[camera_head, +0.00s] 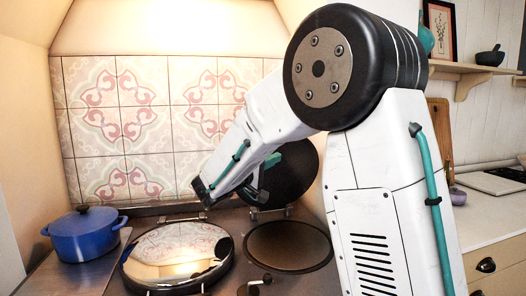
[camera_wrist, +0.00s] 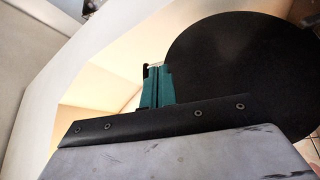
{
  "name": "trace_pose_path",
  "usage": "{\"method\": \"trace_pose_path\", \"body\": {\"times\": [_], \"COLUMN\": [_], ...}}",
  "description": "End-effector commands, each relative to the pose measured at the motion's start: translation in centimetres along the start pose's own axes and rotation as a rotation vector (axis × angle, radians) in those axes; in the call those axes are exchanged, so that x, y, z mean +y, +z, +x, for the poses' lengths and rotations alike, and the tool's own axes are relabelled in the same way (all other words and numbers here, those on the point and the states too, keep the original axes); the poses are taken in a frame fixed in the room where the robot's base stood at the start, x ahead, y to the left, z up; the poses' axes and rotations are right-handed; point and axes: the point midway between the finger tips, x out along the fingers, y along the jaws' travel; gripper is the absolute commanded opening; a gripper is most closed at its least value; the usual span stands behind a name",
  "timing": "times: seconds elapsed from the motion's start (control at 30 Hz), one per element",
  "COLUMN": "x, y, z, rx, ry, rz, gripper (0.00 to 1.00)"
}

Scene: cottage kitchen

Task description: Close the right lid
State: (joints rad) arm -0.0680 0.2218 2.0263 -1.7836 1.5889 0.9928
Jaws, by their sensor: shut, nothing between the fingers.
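The right lid (camera_head: 292,180) stands raised at the back of the stove, its dark round face toward me in the head view. It hangs over the back edge of the bare right hotplate (camera_head: 290,246), and my arm hides part of it. In the wrist view the lid (camera_wrist: 240,70) is a large black disc on the right. My gripper (camera_wrist: 154,70) has teal fingers, shut and empty, at the disc's left edge in that view. In the head view my gripper (camera_head: 271,161) is in front of the lid's upper left part. I cannot tell whether they touch.
The left lid (camera_head: 178,252) is down, shiny and domed, over the left side of the stove. A blue pot (camera_head: 84,233) stands at the far left. A tiled wall (camera_head: 150,125) rises behind. A counter (camera_head: 485,210) and a shelf (camera_head: 465,70) are on the right.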

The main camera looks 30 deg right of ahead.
Motion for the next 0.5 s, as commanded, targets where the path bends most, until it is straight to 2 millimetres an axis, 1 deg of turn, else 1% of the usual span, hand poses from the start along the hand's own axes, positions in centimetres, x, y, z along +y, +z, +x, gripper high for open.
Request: {"method": "trace_pose_path", "body": {"times": [0.03,0.13,0.5], "x": [0.02,0.04,0.06], "y": [-0.36,-0.65,-0.72], "z": [-0.66,-1.21,-1.27], "rx": [0.010,0.017,0.018], "ry": [-0.003,-0.006,-0.007], "rz": [0.002,0.004,0.003], "gripper": [0.00,0.00,0.00]}}
